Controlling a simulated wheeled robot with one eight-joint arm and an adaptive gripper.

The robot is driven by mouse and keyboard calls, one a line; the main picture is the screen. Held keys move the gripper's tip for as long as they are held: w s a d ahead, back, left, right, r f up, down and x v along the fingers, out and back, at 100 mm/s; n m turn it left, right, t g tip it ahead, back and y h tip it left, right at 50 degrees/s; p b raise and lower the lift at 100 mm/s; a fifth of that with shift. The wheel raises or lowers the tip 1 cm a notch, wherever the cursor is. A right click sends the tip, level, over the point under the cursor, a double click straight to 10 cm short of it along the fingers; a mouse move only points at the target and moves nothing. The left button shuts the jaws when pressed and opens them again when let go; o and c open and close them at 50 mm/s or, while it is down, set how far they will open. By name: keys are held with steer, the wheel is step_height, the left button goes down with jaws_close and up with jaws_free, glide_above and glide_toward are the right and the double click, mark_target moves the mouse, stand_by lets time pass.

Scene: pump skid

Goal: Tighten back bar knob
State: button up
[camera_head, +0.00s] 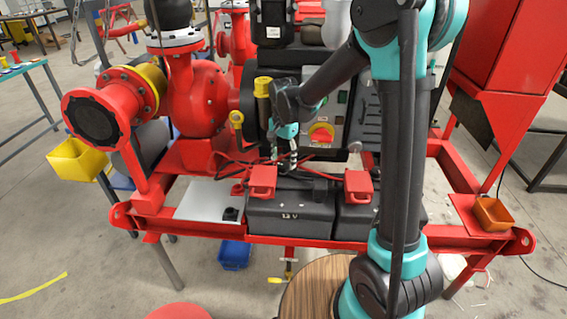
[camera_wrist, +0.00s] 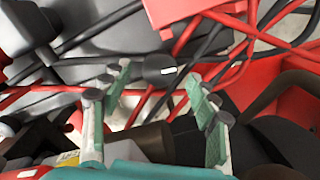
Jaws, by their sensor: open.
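A round black knob (camera_wrist: 160,70) with a short white mark on its top shows in the wrist view. It lies between the two fingertips of my gripper (camera_wrist: 163,92) in the picture, with a gap on each side. Whether the fingers are level with it or still above it is hard to tell. The gripper is open and empty, with green pads facing each other. In the head view my gripper (camera_head: 287,158) points down behind the black battery (camera_head: 290,215). I cannot make out the knob or the bar in that view.
Red and black cables (camera_wrist: 190,50) cross close around the knob. Red terminal covers (camera_head: 262,180) stand on the batteries. A control panel with a red and yellow switch (camera_head: 321,134) and a yellow-capped cylinder (camera_head: 262,88) are close to my gripper. The red skid frame (camera_head: 400,243) runs along the front.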

steer(key=shift+f, duration=1.05)
steer(key=c, duration=1.2)
steer(key=shift+o, duration=0.2)
